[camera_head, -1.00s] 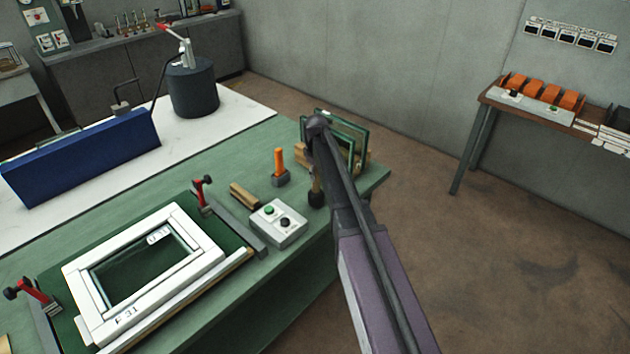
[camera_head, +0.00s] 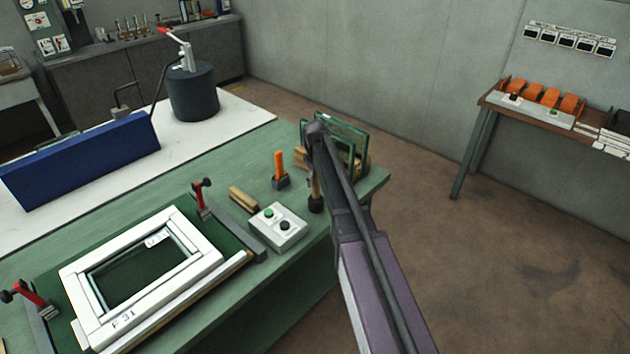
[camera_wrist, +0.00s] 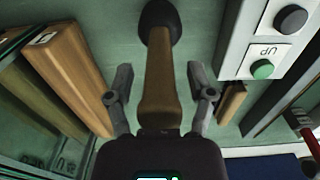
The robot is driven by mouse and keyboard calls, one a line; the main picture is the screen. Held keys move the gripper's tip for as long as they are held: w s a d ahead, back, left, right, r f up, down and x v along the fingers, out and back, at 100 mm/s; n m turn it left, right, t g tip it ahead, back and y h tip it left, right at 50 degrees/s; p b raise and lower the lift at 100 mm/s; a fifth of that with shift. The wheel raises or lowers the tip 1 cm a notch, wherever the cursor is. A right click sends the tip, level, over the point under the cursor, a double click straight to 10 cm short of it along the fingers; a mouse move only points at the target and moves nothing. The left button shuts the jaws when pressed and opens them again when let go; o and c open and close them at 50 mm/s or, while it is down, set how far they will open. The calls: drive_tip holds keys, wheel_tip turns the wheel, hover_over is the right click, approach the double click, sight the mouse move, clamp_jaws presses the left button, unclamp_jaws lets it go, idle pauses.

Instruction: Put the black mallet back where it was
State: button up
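The black mallet (camera_head: 316,204) stands near the far right corner of the green table, black head down and wooden handle up. In the wrist view its black head (camera_wrist: 160,16) is at the top, and its handle (camera_wrist: 159,70) runs down toward my gripper (camera_wrist: 160,98). My gripper is open, one finger on each side of the handle, with visible gaps. In the head view my arm covers the gripper and part of the handle.
Left of the mallet are an orange-handled tool (camera_head: 279,167), a wooden block (camera_head: 243,199) and a button box (camera_head: 278,227). Glass panes in a wooden rack (camera_head: 358,157) stand close behind it. A white frame (camera_head: 85,310) lies on the table (camera_head: 222,173) at the front left.

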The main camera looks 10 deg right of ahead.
drive_tip(key=shift+r, duration=0.15)
wheel_tip(320, 180, up, 12)
drive_tip(key=p, duration=1.2)
drive_tip(key=shift+s, duration=0.15)
idle(0.8)
drive_tip(key=s+m, duration=0.7)
drive_tip(key=s, duration=2.1)
drive_tip(key=shift+s+a, duration=0.15)
drive_tip(key=shift+s, duration=0.25)
wheel_tip(320, 180, down, 8)
drive_tip(key=b, duration=0.8)
